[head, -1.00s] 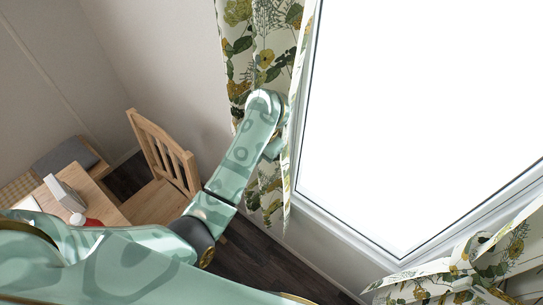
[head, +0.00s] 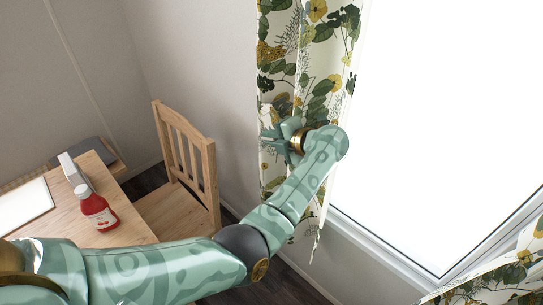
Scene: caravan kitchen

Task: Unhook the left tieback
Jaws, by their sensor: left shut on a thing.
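The left curtain (head: 322,75), cream with green leaves and yellow flowers, hangs at the left edge of the bright window. My left gripper (head: 268,141) is at the curtain's wall side, about mid-height, with its fingers pointing left. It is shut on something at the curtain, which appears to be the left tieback. The tieback is too small and too alike in pattern to make out against the curtain, and its hook is not visible. My left forearm covers part of the lower curtain. My right gripper is not in view.
A wooden chair (head: 185,150) stands left of the curtain. A wooden table (head: 125,215) holds a red bottle (head: 96,208) and a grey-white box (head: 72,170). The right curtain (head: 500,275) shows at bottom right. The wall left of the curtain is bare.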

